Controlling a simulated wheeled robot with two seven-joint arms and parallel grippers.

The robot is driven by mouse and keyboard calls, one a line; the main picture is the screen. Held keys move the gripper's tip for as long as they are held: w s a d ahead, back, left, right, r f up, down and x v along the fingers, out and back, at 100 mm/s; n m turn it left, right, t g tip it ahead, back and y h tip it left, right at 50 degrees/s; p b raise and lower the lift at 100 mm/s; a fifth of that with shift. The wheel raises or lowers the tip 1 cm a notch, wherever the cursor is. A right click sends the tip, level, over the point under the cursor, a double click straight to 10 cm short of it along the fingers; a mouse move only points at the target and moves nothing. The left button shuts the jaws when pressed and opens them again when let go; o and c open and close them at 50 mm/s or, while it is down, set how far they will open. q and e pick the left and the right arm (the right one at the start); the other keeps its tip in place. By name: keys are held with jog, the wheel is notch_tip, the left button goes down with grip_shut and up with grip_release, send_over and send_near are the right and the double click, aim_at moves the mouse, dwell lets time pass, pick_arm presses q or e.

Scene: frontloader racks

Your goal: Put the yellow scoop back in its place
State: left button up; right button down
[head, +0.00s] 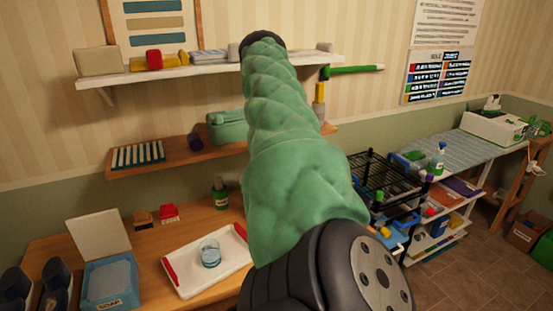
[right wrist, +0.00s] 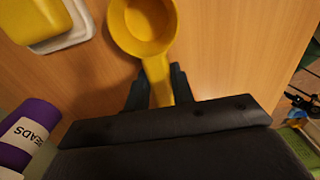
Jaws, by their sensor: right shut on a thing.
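The yellow scoop (right wrist: 146,25) shows in the right wrist view, its round bowl at the top and its handle pointing down. My right gripper (right wrist: 157,84) is shut on the handle, one dark finger on each side. A wooden surface (right wrist: 235,45) lies behind the scoop; I cannot tell whether the scoop touches it. In the head view my green-sleeved arm fills the middle and hides the right gripper and the scoop. My left gripper is not in view.
A purple roll (right wrist: 25,135) and a yellow item on white (right wrist: 45,22) are at the left in the wrist view. The head view shows an upper white shelf (head: 220,70), a wooden shelf (head: 135,168), a white tray (head: 235,262) and a black rack (head: 370,165).

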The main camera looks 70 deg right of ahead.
jog(key=c, duration=1.2)
grip_release()
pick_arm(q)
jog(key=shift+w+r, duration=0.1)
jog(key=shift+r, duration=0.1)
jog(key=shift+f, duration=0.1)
pick_arm(e)
jog(key=shift+r, duration=0.1)
jog(key=shift+r, duration=0.45)
pick_arm(q)
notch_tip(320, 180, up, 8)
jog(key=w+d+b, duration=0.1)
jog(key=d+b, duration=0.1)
jog(key=b, duration=0.1)
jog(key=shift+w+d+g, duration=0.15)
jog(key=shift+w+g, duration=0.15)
pick_arm(e)
notch_tip(320, 180, up, 11)
jog(key=shift+s, duration=0.1)
